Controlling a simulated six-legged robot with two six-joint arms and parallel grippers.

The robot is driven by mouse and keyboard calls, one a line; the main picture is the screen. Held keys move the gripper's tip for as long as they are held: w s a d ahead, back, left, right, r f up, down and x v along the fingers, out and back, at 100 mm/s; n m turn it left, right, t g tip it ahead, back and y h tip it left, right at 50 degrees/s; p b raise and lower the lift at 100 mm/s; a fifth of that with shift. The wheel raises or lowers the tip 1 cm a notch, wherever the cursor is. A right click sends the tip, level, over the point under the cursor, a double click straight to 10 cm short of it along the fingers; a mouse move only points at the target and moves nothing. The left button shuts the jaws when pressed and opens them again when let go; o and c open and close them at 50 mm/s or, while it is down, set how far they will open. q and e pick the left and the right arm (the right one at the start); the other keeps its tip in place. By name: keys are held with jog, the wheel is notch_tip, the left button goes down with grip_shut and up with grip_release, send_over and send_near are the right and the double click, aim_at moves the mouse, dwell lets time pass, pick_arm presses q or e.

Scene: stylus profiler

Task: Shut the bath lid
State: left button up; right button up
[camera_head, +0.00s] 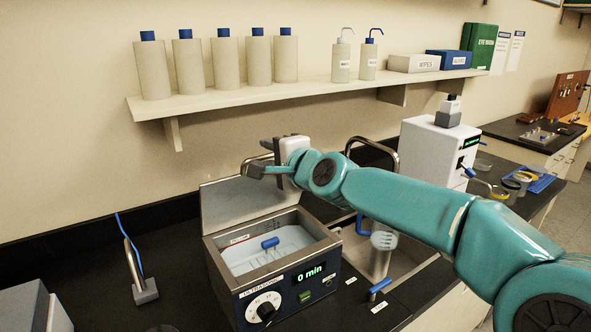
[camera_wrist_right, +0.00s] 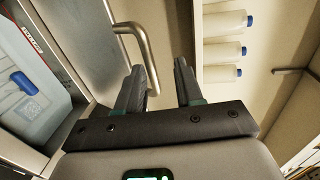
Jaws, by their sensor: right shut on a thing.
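The ultrasonic bath (camera_head: 275,285) stands on the dark bench with its lid (camera_head: 228,207) raised upright at the back. The bath is open, with liquid and a blue-handled wire piece (camera_head: 270,243) inside. My right gripper (camera_head: 262,160) is at the top of the lid. In the right wrist view, the curved metal lid handle (camera_wrist_right: 143,50) runs down between the fingers of the right gripper (camera_wrist_right: 158,75), which is shut on it. The fingers partly hide the handle. The open bath also shows at the left of the wrist view (camera_wrist_right: 35,95). My left gripper is not in view.
A shelf (camera_head: 300,92) with several bottles hangs above the bath. A sink with a faucet (camera_head: 372,150) lies to the right, under my right arm. A probe on a stand (camera_head: 145,290) is left of the bath. A white instrument (camera_head: 435,150) stands farther right.

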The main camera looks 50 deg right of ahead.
jog(key=f+v, duration=0.1)
jog(key=v, duration=0.7)
jog(key=shift+s+a, duration=0.2)
jog(key=shift+s, duration=0.25)
jog(key=shift+r, duration=0.1)
jog(key=shift+s, duration=0.1)
jog(key=shift+c, duration=0.5)
